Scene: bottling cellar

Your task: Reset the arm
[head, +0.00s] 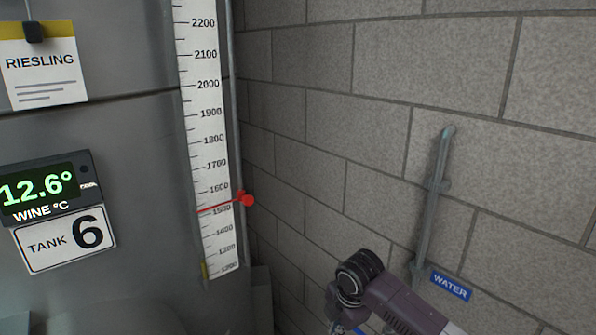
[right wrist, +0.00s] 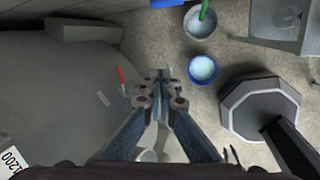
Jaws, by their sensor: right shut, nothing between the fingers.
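My right arm (head: 400,304) enters the head view at the lower right, with a dark round joint in front of the block wall. Its gripper is not visible in that view. In the right wrist view my right gripper (right wrist: 160,78) points down over the floor area, its fingertips together and nothing held between them. My left arm and left gripper show in neither view.
A grey metal tank (head: 120,130) fills the left, with a level scale (head: 207,110), a red marker (head: 248,200), a display (head: 40,187) and a RIESLING card (head: 43,75). A water pipe (head: 435,190) runs up the wall. Buckets (right wrist: 203,69) stand on the floor.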

